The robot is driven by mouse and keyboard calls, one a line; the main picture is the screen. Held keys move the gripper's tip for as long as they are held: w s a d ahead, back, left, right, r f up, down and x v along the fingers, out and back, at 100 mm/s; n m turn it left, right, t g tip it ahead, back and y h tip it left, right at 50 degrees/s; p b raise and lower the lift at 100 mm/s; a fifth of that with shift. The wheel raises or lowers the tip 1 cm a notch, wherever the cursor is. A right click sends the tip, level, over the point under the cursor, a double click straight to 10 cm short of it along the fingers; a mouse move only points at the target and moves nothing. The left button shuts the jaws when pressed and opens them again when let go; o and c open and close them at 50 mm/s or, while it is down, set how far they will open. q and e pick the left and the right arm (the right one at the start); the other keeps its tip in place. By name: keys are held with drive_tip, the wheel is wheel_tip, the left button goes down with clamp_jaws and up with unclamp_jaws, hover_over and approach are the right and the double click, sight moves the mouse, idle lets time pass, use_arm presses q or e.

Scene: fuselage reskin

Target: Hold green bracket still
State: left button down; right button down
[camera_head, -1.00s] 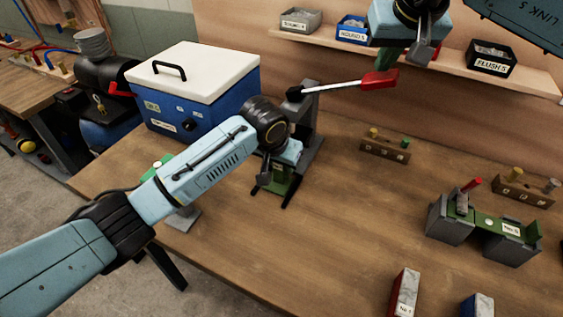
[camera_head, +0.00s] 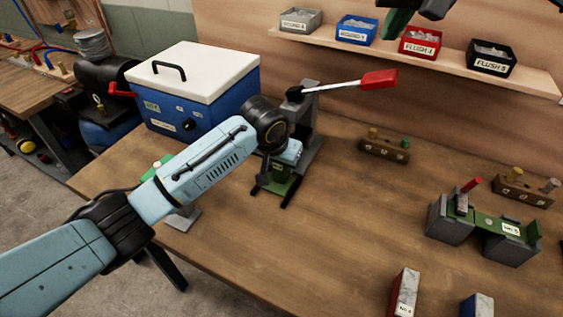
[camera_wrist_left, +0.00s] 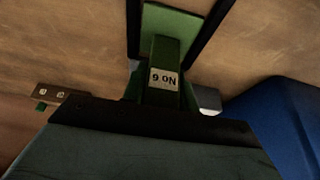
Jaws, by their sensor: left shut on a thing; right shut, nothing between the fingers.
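The green bracket (camera_head: 281,186) sits low in the grey press with the red-tipped lever, on the wooden bench. My left gripper (camera_head: 279,167) is shut on it from above and partly hides it. In the left wrist view the bracket (camera_wrist_left: 165,50) shows a "No 6" label, with a dark bar on each side of its flat green part. My right gripper (camera_head: 411,14) is at the top edge, above the shelf bins and mostly cut off.
The press lever (camera_head: 345,86) reaches right over the bench. A blue cooler (camera_head: 205,100) stands left of the press. Another green bracket (camera_head: 492,225) lies across grey blocks at right. A small brown rack (camera_head: 384,149) stands behind. The bench middle is clear.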

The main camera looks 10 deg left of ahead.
use_arm(q)
drive_tip(key=c, duration=1)
unclamp_jaws()
drive_tip(key=shift+r, duration=0.1)
